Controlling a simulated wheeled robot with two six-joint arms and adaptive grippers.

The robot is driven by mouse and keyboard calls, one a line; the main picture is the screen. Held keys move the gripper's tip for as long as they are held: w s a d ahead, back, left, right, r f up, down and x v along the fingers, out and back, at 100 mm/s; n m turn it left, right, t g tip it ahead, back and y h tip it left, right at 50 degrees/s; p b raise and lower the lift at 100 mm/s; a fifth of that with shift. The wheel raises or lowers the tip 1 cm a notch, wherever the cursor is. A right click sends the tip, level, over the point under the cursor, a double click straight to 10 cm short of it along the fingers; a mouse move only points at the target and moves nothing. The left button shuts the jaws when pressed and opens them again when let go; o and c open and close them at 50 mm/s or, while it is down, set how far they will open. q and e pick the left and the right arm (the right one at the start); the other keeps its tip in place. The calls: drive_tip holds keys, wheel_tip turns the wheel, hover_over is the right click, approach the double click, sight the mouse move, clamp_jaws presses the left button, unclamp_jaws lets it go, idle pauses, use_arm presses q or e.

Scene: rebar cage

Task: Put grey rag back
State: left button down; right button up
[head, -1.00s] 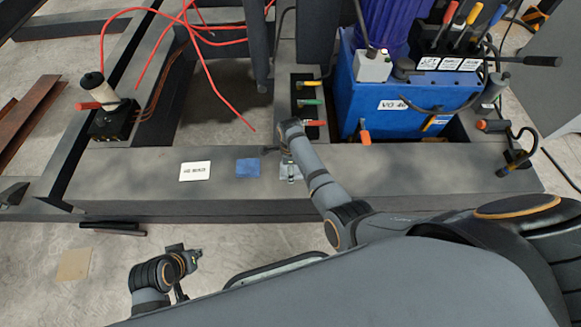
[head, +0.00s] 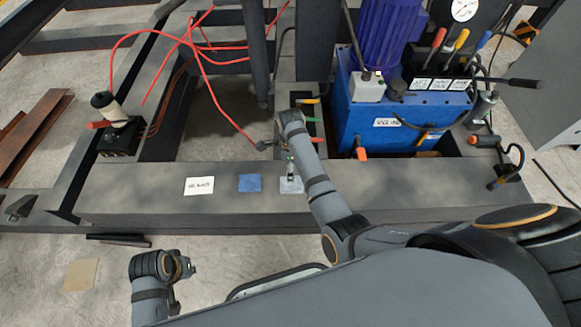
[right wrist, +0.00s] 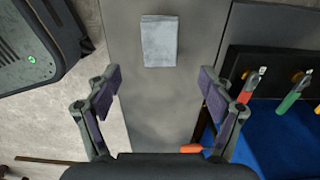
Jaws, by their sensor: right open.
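The grey rag (head: 291,187) lies flat on the long grey beam, just right of a blue rag (head: 249,183). In the right wrist view the grey rag (right wrist: 159,42) is a folded square on the beam, ahead of my fingertips and not between them.
A white label card (head: 199,185) lies left of the blue rag on the beam (head: 130,190). Behind stand a blue tank (head: 375,120), colored-handled valves (right wrist: 290,100) and loose red hoses (head: 205,70). A tan square (head: 81,275) lies on the floor. The beam's right part is clear.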

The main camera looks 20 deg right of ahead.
drive_tip(key=s+d+f+n, duration=0.1)
drive_tip(key=s+d+n, duration=0.1)
drive_tip(key=s+n, duration=0.5)
drive_tip(key=s+d+f+n+t, duration=0.1)
drive_tip(key=s+d+n, duration=0.2)
drive_tip(key=s+n, duration=0.4)
drive_tip(key=s+d+f+n, duration=0.1)
drive_tip(key=s+d+n, duration=0.2)
drive_tip(key=s+n, duration=0.4)
drive_tip(key=shift+s+d+n, duration=0.25)
drive_tip(key=shift+s+n, duration=0.15)
drive_tip(key=shift+s, duration=0.6)
